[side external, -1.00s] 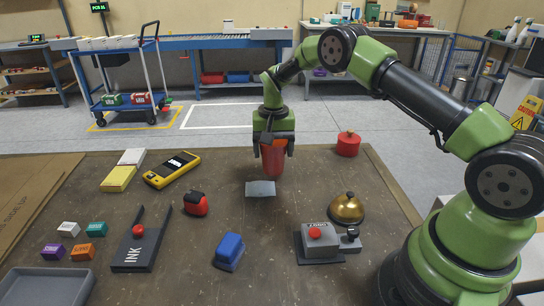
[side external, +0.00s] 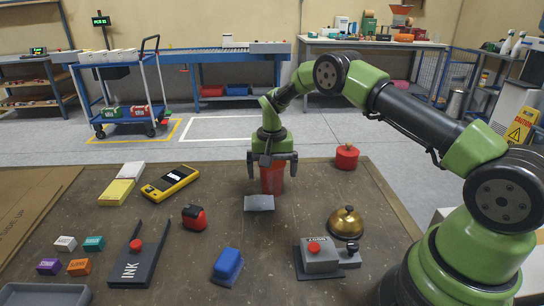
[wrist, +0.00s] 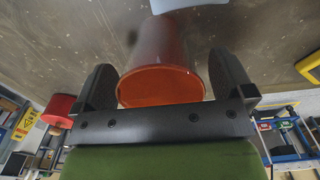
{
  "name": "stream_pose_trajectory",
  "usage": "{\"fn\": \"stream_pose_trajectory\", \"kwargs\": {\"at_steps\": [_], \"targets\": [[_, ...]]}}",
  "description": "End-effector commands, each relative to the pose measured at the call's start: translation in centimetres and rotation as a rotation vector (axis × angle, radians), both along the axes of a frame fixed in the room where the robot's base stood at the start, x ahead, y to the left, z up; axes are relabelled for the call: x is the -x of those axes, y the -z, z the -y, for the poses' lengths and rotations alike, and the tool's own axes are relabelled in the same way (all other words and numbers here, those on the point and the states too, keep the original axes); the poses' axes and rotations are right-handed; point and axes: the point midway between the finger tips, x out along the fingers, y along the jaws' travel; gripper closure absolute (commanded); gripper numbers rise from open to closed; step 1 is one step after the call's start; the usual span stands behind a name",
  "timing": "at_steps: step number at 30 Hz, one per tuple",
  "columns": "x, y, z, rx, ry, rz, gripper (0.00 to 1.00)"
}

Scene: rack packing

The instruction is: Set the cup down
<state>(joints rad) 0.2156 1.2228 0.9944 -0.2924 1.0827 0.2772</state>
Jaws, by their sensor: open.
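The red cup (side external: 271,181) stands upright on the brown table, just behind a small grey plate (side external: 259,203). The cup also fills the middle of the wrist view (wrist: 165,55), its orange inside facing the camera. My gripper (side external: 271,168) is directly above and around the cup. In the wrist view its two dark fingers (wrist: 163,85) are spread on either side of the cup, with a gap showing. The cup's base looks to be at table level, partly hidden by the grey plate in the side view.
A red round pot (side external: 346,157) stands to the right of the cup. A brass bell (side external: 346,222) and a grey red-button box (side external: 318,256) are nearer right. A red-and-black item (side external: 194,218) and yellow scanner (side external: 170,184) lie left.

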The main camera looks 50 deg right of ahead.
Motion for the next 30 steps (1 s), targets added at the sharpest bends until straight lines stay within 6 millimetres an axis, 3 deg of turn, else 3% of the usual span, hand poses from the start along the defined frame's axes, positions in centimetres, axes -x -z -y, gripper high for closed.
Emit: {"fn": "stream_pose_trajectory", "kwargs": {"at_steps": [13,18,26,30], "targets": [[-0.1,-9.0,0.0,0.002,0.001,0.006,0.01],[-0.1,-11.2,0.0,0.002,0.000,0.004,0.01],[0.1,-12.8,-0.3,0.000,-0.010,0.014,0.01],[1.3,-16.7,-1.7,-0.005,-0.055,0.076,0.01]]}}
